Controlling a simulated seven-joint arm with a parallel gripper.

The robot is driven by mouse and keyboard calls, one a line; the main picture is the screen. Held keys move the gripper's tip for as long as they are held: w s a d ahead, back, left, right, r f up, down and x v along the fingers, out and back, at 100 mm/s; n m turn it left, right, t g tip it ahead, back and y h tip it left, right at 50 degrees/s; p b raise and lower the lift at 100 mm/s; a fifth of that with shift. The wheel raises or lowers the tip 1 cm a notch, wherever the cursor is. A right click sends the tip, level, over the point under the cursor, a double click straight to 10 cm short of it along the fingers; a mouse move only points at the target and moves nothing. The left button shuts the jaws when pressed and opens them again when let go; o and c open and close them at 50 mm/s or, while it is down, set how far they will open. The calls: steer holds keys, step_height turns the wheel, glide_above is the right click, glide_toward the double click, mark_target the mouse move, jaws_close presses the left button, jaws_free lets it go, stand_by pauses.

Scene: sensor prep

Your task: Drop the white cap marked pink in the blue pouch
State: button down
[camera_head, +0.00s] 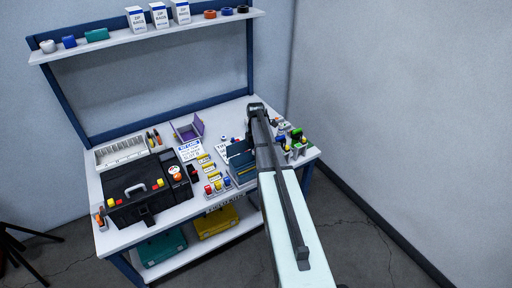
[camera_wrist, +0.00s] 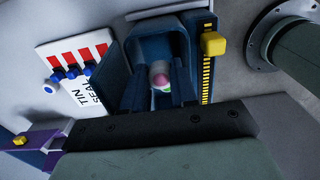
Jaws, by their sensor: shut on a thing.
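In the wrist view, my gripper (camera_wrist: 160,90) is shut on a small white cap (camera_wrist: 160,75) with pink on it; a bit of green shows at its lower edge. I cannot tell how far above or inside the pouch the cap is. My gripper (camera_head: 257,108) shows there over the bench, and the cap is hidden.
A purple open box (camera_head: 189,128) stands behind the pouch. A printed sign (camera_wrist: 80,70) with blue pieces lies beside it. Small bottles and parts (camera_head: 292,140) crowd the bench's right end. A shelf (camera_head: 145,33) hangs behind.

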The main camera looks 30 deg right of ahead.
steer(key=c, duration=0.8)
jaws_free()
steer(key=shift+w, duration=0.1)
steer(key=shift+c, duration=1)
steer(key=shift+o, duration=1)
steer(key=shift+w+r, duration=0.1)
steer(key=shift+r, duration=0.1)
steer(key=shift+c, duration=0.2)
steer(key=shift+r, duration=1.85)
steer(key=shift+o, duration=0.3)
steer(key=shift+r, duration=1.55)
